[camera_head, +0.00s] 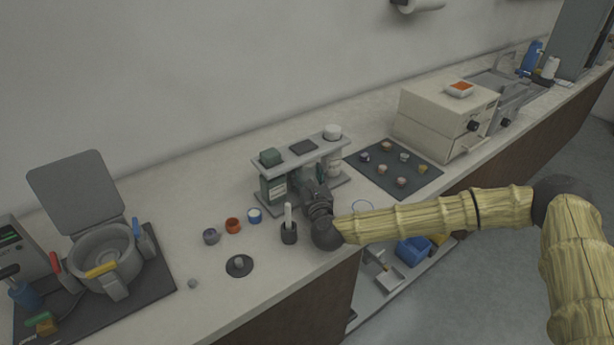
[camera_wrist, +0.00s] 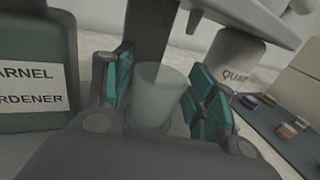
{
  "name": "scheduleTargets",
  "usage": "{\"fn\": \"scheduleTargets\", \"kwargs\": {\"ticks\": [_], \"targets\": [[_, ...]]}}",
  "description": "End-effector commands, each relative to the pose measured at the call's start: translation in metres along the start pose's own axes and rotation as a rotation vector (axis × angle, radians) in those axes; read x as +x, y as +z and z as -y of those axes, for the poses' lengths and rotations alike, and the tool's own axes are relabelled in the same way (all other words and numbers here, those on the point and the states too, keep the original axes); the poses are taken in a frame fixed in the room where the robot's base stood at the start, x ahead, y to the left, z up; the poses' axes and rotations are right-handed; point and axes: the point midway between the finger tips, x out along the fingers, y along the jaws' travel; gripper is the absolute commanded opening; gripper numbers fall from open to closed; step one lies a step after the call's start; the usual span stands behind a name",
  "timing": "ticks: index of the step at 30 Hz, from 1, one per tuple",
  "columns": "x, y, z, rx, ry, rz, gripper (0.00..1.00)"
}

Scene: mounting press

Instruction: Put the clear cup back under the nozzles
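In the wrist view the clear cup (camera_wrist: 160,88) stands upright between the teal pads of my gripper (camera_wrist: 162,92). A gap shows between the cup and the pads on both sides, so the gripper looks open around it. In the head view my gripper (camera_head: 312,190) reaches into the dispenser stand, under its top shelf (camera_head: 303,150); the cup is hidden there by the gripper and wrist. A green hardener bottle (camera_wrist: 38,75) is close on the left, and a white labelled container (camera_wrist: 236,62) is on the right.
A dark mat (camera_head: 385,185) with several small round samples lies right of the stand. A black holder (camera_head: 289,233) with a white stick stands just in front.

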Motion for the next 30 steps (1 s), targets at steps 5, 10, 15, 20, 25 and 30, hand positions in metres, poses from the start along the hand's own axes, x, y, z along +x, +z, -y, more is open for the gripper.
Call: {"fn": "scheduleTargets", "kwargs": {"ticks": [5, 10, 15, 20, 25, 30], "targets": [[0.000, 0.000, 0.000, 0.000, 0.000, 0.000, 0.66], [0.000, 0.001, 0.000, 0.000, 0.000, 0.000, 0.66], [-0.005, 0.001, 0.000, 0.001, 0.001, -0.001, 0.66], [-0.032, 0.000, 0.000, 0.002, 0.001, -0.001, 0.66], [-0.064, 0.000, 0.000, 0.001, 0.002, 0.000, 0.66], [-0.092, 0.001, 0.000, 0.001, 0.001, 0.000, 0.66]]}}
